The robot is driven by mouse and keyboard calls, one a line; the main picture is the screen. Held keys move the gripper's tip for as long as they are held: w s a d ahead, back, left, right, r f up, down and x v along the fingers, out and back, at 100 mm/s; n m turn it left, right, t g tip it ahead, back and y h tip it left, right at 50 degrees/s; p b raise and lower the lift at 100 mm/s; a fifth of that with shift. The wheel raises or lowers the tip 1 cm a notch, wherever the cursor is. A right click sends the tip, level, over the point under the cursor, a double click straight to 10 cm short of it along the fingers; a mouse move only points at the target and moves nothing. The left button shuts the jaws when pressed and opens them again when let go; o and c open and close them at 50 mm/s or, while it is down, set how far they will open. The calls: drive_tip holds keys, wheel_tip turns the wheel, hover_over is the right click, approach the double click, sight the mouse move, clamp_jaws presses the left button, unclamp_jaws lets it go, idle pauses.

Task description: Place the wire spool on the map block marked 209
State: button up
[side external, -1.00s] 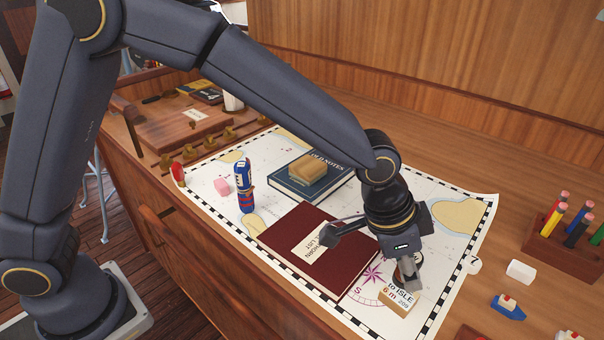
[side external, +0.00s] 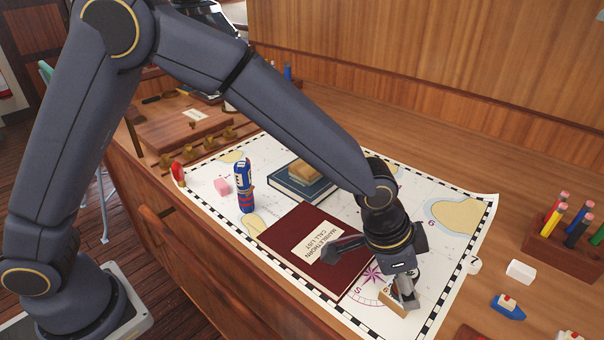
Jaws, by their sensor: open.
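The map block (side external: 389,298), a small wooden block with a pale printed top, lies on the chart near its front right edge, by the compass rose. My gripper (side external: 367,273) is low over the chart with its fingers wide apart. One finger reaches over the dark red book, and the other is in front of the block and covers much of it. The block's number is hidden now. I cannot make out the wire spool; it may be behind the gripper.
A dark red book (side external: 290,262) lies left of the gripper. A blue book (side external: 285,187) bears a wooden block (side external: 305,171). A blue and red cylinder (side external: 244,187) stands at left. A pencil holder (side external: 560,258) and toy boat (side external: 508,308) are at right.

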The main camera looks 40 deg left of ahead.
drive_tip(key=v, duration=1.2)
drive_tip(key=s+a+r+n+t+y, duration=0.1)
drive_tip(key=s+a+r+n, duration=0.15)
drive_tip(key=a, duration=0.55)
drive_tip(key=s+a+r+n+t+y, duration=0.15)
drive_tip(key=a+r, duration=0.25)
drive_tip(key=a, duration=0.5)
drive_tip(key=s+a+f+n, duration=0.1)
drive_tip(key=s+a+n, duration=0.5)
drive_tip(key=s+a, duration=0.5)
drive_tip(key=a+y, duration=0.1)
drive_tip(key=a, duration=0.1)
drive_tip(key=shift+s+a, duration=0.2)
drive_tip(key=shift+a, duration=0.05)
